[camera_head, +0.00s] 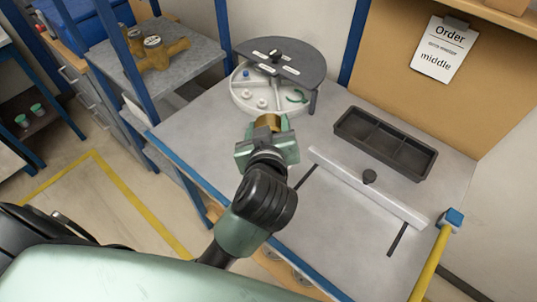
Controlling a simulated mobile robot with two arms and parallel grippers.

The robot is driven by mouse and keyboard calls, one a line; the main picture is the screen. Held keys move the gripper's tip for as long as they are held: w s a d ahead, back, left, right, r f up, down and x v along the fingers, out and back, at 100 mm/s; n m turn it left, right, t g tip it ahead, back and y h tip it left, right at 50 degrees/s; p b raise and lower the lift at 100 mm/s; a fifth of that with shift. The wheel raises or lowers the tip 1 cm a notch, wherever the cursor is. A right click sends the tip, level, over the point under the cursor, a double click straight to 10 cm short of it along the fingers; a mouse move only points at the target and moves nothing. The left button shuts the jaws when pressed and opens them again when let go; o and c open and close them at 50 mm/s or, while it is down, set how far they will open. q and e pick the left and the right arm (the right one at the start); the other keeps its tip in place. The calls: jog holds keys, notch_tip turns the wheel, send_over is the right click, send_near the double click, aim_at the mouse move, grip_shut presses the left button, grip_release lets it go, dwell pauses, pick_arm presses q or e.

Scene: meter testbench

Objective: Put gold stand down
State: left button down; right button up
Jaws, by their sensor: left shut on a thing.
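My left gripper (268,130) reaches over the near left part of the grey bench, in front of the round sorting tray. It is shut on a gold stand (268,121), of which only the upper part shows beyond the gripper. The gripper body hides the rest, so I cannot tell whether the stand touches the bench. My right gripper is not in view.
The round tray (240,92) with small parts stands under a dark half-disc shelf (290,62). A black compartment tray (385,143) and a pale bar (367,188) lie on the bench (320,222). Brass meter bodies (165,52) sit on the left shelf. An order sheet (443,49) hangs behind.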

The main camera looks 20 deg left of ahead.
pick_arm(q)
notch_tip(320, 180, down, 9)
jog(key=shift+w+b, duration=0.1)
jog(key=shift+b, duration=0.4)
jog(key=c, duration=0.9)
grip_release()
jog(key=shift+f, duration=0.25)
jog(key=shift+c, duration=0.2)
jog(key=o, duration=0.4)
jog(key=shift+r, duration=0.1)
